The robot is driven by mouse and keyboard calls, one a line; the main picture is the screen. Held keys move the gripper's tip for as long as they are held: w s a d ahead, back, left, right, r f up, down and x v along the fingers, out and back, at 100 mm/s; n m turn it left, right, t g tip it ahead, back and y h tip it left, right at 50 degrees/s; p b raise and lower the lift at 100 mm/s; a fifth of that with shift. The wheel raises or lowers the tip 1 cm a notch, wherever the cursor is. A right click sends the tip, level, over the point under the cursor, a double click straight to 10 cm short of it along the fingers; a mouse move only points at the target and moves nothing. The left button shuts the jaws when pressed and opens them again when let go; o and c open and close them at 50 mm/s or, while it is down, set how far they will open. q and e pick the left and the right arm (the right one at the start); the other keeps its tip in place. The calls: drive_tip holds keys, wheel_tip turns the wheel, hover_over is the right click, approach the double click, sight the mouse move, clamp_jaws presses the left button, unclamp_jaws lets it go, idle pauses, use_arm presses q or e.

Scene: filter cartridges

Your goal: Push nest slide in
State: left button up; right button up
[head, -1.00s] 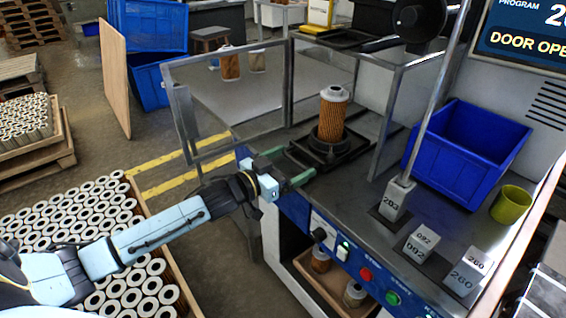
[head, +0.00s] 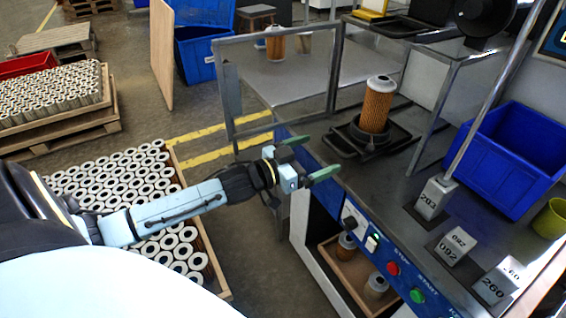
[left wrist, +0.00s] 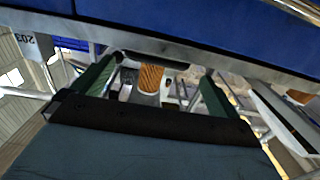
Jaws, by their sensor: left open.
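The nest slide (head: 387,143) is a dark tray with a round nest on the machine's bench. A tan filter cartridge with a pale cap (head: 377,105) stands upright in the nest; a tan cartridge also shows between the fingers in the left wrist view (left wrist: 150,78). My left gripper (head: 307,158) has green fingers spread open and empty. It is in front of the bench's front edge, to the left of the slide and apart from it. My right gripper is not in view.
A framed clear door (head: 228,92) stands open left of the bench. A blue bin (head: 508,155), numbered blocks (head: 434,199) and a green cup (head: 552,218) are on the right. A panel with red and green buttons (head: 393,269) is on the front. A crate of cartridges (head: 222,288) stands lower left.

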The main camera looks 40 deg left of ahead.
use_arm(q)
drive_tip(key=p+v, duration=0.1)
drive_tip(key=v, duration=0.8)
drive_tip(key=shift+s+p, duration=0.2)
drive_tip(key=shift+p, duration=0.2)
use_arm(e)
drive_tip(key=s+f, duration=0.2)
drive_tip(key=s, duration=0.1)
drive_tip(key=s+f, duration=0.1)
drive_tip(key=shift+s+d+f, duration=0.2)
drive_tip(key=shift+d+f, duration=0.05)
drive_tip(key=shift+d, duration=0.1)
use_arm(q)
drive_tip(key=shift+a, duration=0.15)
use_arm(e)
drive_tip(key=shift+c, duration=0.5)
